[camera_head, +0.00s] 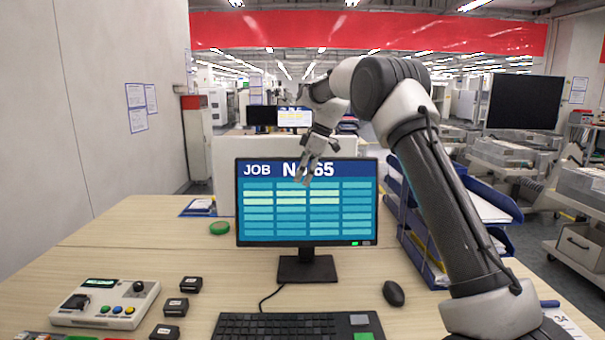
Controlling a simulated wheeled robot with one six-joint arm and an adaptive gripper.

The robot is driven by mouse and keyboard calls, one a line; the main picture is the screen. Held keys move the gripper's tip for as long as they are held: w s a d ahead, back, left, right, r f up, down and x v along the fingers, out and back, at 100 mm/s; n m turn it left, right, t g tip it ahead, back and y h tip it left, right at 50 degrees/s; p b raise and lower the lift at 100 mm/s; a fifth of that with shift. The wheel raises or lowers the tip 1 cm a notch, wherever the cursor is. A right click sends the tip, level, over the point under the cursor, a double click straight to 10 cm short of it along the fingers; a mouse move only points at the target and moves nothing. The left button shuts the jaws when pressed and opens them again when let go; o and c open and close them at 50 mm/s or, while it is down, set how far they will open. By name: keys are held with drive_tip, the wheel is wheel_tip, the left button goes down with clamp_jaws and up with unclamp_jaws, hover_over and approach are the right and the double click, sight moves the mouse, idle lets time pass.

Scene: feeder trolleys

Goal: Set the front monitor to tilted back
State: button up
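The front monitor (307,228) stands on the desk in the middle of the view on a black foot. Its blue screen reads "JOB" and a number, with a table of cells below. The panel looks about upright; its exact tilt I cannot tell. My gripper (304,180) hangs from my arm in front of the top middle of the screen and covers part of the heading. Its fingers point down and look slightly apart, with nothing seen between them. Whether it touches the panel I cannot tell.
A keyboard (290,326) and a mouse (393,293) lie before the monitor. A control box (105,303) and several small black blocks are at the left. Blue paper trays (413,237) stand at the right behind my arm. The desk left of the monitor is mostly clear.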

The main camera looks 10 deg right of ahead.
drive_tip(key=shift+d, duration=0.1)
drive_tip(key=shift+w+v, duration=0.35)
drive_tip(key=shift+v, duration=1.1)
drive_tip(key=shift+w+v, duration=0.3)
drive_tip(key=shift+v, duration=1.1)
drive_tip(key=shift+w+v, duration=0.35)
drive_tip(key=shift+v, duration=1.1)
drive_tip(key=shift+d, duration=0.2)
drive_tip(key=v, duration=0.7)
drive_tip(key=shift+d+r, duration=0.1)
drive_tip(key=shift+r, duration=0.15)
drive_tip(key=shift+c, duration=0.2)
